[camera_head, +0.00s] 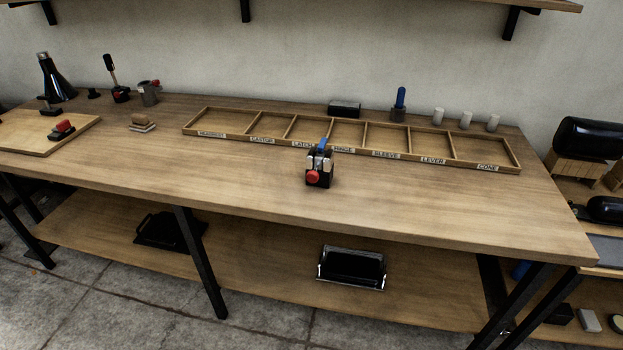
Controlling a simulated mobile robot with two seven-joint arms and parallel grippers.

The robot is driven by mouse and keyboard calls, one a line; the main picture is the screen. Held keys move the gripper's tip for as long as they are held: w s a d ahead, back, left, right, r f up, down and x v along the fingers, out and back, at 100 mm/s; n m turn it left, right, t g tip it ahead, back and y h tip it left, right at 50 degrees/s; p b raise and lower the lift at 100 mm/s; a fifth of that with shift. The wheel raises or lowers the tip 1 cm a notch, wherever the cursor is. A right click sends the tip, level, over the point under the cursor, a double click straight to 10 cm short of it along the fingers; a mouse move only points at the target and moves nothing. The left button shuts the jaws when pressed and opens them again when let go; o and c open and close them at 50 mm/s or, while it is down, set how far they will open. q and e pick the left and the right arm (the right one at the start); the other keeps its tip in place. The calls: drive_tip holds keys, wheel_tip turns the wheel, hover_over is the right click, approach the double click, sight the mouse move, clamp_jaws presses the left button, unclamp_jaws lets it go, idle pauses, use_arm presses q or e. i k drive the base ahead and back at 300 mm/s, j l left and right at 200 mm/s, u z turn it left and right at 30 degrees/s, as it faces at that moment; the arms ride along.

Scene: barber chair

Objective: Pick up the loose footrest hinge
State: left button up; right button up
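A small black and silver mechanism with a red knob and a blue top (319,170) stands on the workbench, in front of the tray. A low black part with a red top (61,130) lies on the wooden board at the left. I cannot tell which part is the footrest hinge. The long wooden tray (350,153) has several labelled compartments, one reading HINGE, and they look empty. Neither of my grippers is in view.
The workbench (230,190) is clear along its front. A board (30,145), a black cone (57,82), an upright lever (115,85) and a grey cup (148,93) are at the left. White cylinders (465,120) stand behind the tray. The lower shelf holds a chrome-framed black pad (352,268).

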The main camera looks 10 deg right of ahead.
sight(325, 171)
drive_tip(key=i+j+z, duration=0.3)
drive_tip(key=i, duration=0.2)
drive_tip(key=i+j+z, duration=0.3)
drive_tip(key=k, duration=0.35)
drive_tip(key=i, duration=0.5)
